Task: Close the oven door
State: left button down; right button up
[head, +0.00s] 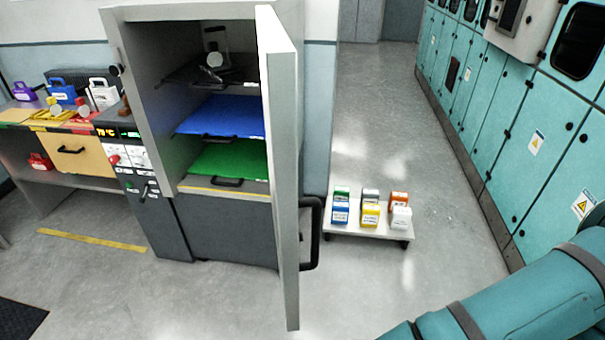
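The oven (150,90) is a grey cabinet at the left of centre in the head view. Its door (283,130) stands wide open, seen nearly edge-on, hinged at the cabinet's right side and projecting toward me. A black handle (316,232) is on the door's right-hand face. Inside are a dark upper shelf with a clear container, a blue shelf (220,116) and a green shelf (232,159). A teal arm of mine comes in at the lower right, apart from the door. Neither gripper shows.
A low wheeled cart (345,230) with several coloured boxes stands right of the door. A control panel (135,160) and a cluttered workbench (72,180) are at the left. Teal cabinets (530,130) line the right wall. The floor between cart and cabinets is clear.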

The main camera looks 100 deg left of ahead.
aim_at(278, 55)
jog(key=i+u, duration=0.45)
jog(key=i+l+u, duration=0.25)
jog(key=i+u, duration=0.2)
jog(key=u, duration=2.95)
jog(key=i+j+u, duration=0.2)
jog(key=j, duration=0.25)
jog(key=i, duration=0.1)
